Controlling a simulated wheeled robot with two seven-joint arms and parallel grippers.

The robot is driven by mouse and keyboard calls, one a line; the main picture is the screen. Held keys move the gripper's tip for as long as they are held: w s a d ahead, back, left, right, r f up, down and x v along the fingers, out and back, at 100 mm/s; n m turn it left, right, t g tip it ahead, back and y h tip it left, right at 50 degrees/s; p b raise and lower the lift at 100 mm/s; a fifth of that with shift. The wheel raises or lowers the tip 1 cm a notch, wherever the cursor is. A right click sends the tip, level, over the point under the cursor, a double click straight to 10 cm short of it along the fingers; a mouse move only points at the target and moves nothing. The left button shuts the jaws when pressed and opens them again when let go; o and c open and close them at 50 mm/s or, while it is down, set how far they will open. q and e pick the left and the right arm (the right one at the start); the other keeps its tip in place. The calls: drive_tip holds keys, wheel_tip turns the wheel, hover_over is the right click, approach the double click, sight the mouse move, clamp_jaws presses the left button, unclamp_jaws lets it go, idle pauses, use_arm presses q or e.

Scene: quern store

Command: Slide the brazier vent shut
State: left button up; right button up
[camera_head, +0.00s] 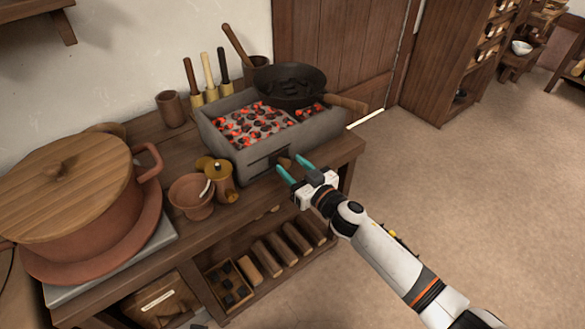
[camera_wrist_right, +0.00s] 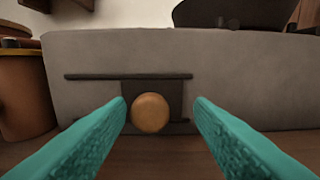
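The grey brazier (camera_head: 247,157) stands on the wooden bench and holds glowing coals. The vent is a dark plate (camera_wrist_right: 153,90) between two dark horizontal rails on the brazier's front wall. Its round wooden knob (camera_wrist_right: 150,113) sticks out towards me; it also shows in the head view (camera_head: 285,162). My right gripper (camera_head: 294,164) is open, with its teal fingers pointing at the front wall. In the right wrist view the fingertips (camera_wrist_right: 160,103) stand on either side of the knob, with a gap on both sides. My left gripper is not in view.
A black pan (camera_head: 290,86) with a wooden handle sits on the brazier's right part. A brass pot (camera_head: 220,180) and a clay cup (camera_head: 192,196) stand just left of the brazier. A large lidded clay pot (camera_head: 98,215) fills the bench's left end. The floor at right is clear.

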drive_tip(key=shift+a, duration=0.1)
drive_tip(key=shift+s, duration=0.2)
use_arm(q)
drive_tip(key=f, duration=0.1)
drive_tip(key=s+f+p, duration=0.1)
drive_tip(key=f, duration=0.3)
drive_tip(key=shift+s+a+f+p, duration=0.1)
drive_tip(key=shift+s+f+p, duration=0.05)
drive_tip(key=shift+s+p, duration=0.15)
use_arm(e)
drive_tip(key=v, duration=1.1)
drive_tip(key=shift+s+d, duration=0.25)
drive_tip(key=shift+d, duration=0.05)
